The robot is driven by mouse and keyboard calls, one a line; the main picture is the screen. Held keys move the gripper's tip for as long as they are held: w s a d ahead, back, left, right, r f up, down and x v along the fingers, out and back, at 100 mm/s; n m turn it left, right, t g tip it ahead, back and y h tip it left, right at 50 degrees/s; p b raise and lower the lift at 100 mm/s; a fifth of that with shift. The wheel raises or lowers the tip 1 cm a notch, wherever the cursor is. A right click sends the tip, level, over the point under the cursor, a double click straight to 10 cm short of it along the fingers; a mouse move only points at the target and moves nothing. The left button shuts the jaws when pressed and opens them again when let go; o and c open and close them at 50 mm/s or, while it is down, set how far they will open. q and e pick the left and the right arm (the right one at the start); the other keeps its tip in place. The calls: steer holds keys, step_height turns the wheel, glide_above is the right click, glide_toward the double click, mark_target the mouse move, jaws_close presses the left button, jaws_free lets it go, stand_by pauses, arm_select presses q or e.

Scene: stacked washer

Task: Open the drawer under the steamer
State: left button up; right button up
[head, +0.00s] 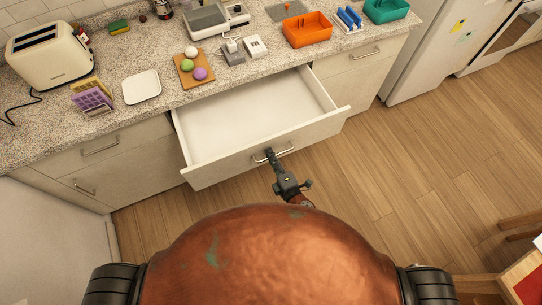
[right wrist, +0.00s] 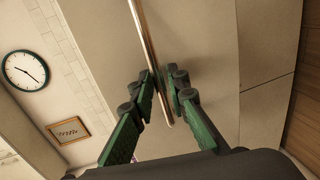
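The drawer (head: 255,100) under the counter is pulled far out, and its white inside looks empty. Its metal bar handle (head: 287,148) is on the front panel, and the bar also runs down through the right wrist view (right wrist: 146,40). My right gripper (head: 268,153) is at the left part of this handle. In the right wrist view its green fingers (right wrist: 160,82) stand on either side of the bar, with a gap showing. I cannot tell surely which counter item is the steamer; a grey appliance (head: 213,17) stands at the back. My left gripper is not in view.
On the counter are a toaster (head: 52,56), a white plate (head: 142,87), a wooden board (head: 188,76) with balls, and an orange bin (head: 307,30). Closed drawers flank the open one. A wooden chair (head: 515,275) stands at the lower right.

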steer(key=v, duration=1.2)
stand_by(0.3)
steer(key=s+d+f+m+g+h, duration=0.2)
steer(key=s+d+f+m, duration=0.3)
steer(key=f, duration=0.7)
steer(key=s+d+f+m+g+h, duration=0.15)
steer(key=d+f, duration=0.45)
steer(key=f, duration=0.6)
steer(key=s+d+f+m+g+h, duration=0.1)
steer(key=s+d+f+m+g, duration=0.4)
steer(key=f, duration=0.7)
steer(key=s+d+f+m+g, duration=0.1)
steer(key=s+d+f+m, duration=0.2)
steer(key=s, duration=0.6)
steer(key=s+d+f+m+g+h, duration=0.1)
steer(key=s+d+f+m+g, duration=0.1)
steer(key=s+d+f, duration=0.4)
steer(key=s+d+f+m+g+h, duration=0.1)
steer(key=s+d+f+m, duration=0.3)
steer(key=s+f, duration=0.4)
steer(key=s+m+g, duration=0.1)
steer(key=s, duration=0.3)
steer(key=shift+d+f, duration=0.25)
steer(key=shift+d, duration=0.05)
